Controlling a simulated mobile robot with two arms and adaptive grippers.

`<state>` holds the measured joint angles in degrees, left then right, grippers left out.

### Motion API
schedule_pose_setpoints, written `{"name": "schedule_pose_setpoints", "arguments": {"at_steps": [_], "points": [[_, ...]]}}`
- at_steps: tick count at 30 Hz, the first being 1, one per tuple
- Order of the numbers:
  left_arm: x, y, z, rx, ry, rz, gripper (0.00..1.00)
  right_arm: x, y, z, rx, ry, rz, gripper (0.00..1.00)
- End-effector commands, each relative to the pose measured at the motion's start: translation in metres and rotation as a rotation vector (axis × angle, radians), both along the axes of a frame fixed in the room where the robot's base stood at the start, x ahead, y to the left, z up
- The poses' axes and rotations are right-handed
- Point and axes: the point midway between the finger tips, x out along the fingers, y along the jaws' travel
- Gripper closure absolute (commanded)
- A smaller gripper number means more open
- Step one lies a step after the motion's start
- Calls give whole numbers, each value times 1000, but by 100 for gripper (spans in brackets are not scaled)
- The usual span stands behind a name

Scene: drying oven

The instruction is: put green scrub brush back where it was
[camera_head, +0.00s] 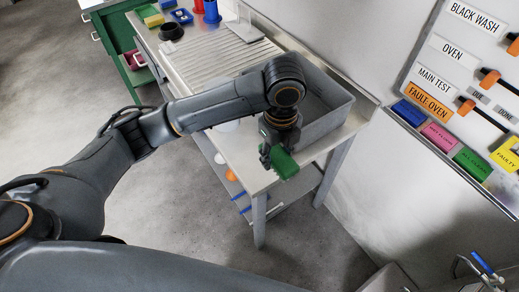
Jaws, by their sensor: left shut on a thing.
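The green scrub brush (284,163) is held in my left gripper (268,152), at the front corner of the metal bench (233,161). The left gripper is shut on it, and the fingers are partly hidden behind the brush and the wrist. I cannot tell whether the brush touches the bench top or hangs just above it. My right gripper is not in view.
A grey basin (335,112) stands on the bench just behind the gripper. A white round container (222,88) is partly hidden behind my left arm. A ribbed draining area (205,62) lies further back. A board with labels (455,65) is on the right wall.

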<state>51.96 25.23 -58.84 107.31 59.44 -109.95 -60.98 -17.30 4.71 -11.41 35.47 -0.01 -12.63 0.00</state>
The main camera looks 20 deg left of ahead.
Motion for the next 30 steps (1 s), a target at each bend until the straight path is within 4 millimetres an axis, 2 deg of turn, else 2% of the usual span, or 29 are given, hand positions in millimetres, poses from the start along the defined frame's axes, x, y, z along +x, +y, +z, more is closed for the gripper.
{"name": "schedule_pose_setpoints", "arguments": {"at_steps": [1,6,12,21,27,30], "points": [[10,11,-5,4,3,9,79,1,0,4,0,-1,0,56],[41,40,-23,3,3,8,79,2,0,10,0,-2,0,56],[61,57,-61,1,3,6,79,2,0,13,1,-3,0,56],[74,68,-82,1,1,3,79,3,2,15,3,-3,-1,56],[74,68,-109,0,1,2,79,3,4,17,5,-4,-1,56],[74,68,-112,0,-1,2,79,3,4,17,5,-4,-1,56]]}}
